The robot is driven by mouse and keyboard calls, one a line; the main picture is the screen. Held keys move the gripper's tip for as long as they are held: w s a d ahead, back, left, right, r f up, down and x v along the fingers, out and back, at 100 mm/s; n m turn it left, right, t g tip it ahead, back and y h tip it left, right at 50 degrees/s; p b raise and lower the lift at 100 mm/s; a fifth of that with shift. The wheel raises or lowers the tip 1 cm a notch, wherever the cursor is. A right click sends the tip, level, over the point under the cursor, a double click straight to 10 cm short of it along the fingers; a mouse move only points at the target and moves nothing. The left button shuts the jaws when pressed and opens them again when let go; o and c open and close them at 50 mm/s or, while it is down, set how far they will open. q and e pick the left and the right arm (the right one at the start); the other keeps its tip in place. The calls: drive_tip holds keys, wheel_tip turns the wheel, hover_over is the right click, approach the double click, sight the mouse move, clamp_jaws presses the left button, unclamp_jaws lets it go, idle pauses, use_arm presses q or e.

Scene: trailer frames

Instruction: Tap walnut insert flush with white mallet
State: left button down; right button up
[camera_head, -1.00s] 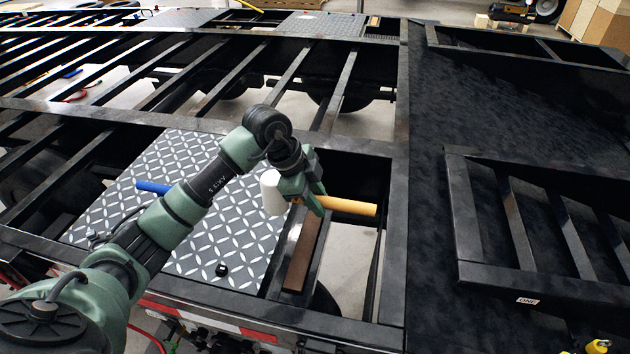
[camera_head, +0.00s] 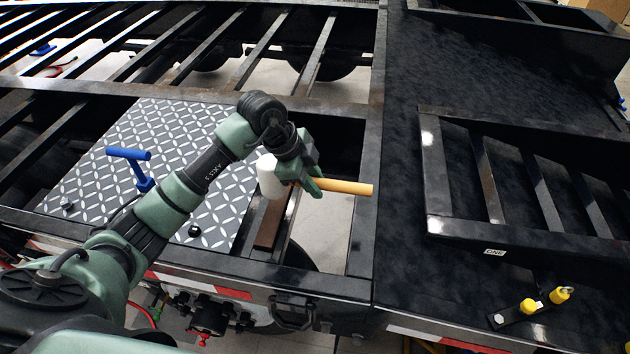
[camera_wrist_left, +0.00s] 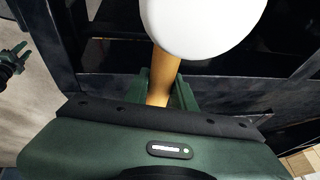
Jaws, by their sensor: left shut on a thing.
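The white mallet has a white head (camera_head: 269,176) and an orange-tan wooden handle (camera_head: 345,187). My left gripper (camera_head: 308,185) is shut on the handle near the head. The left wrist view shows the white head (camera_wrist_left: 200,22) beyond the fingers and the handle (camera_wrist_left: 162,78) between them. The walnut insert (camera_head: 269,226) is a brown strip in a dark channel beside the diamond plate. The mallet head appears above its far end, and I cannot tell whether they touch. What seems to be my right gripper (camera_wrist_left: 14,58) shows small at the left wrist view's edge.
A blue T-shaped tool (camera_head: 130,154) stands on the diamond plate (camera_head: 85,190). Black frame rails surround open gaps. A slatted black ramp section (camera_head: 530,185) lies right. Yellow-capped fittings (camera_head: 530,306) sit on the deck front right.

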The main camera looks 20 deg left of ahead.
use_arm(q)
drive_tip(key=shift+r, duration=0.1)
drive_tip(key=shift+f, duration=0.35)
wheel_tip(320, 180, down, 6)
drive_tip(key=b, duration=0.4)
wheel_tip(320, 180, up, 6)
drive_tip(key=p, duration=0.5)
drive_tip(key=shift+f, duration=0.1)
drive_tip(key=shift+a+r+p, duration=0.1)
drive_tip(key=shift+r+p, duration=0.35)
drive_tip(key=shift+p, duration=0.05)
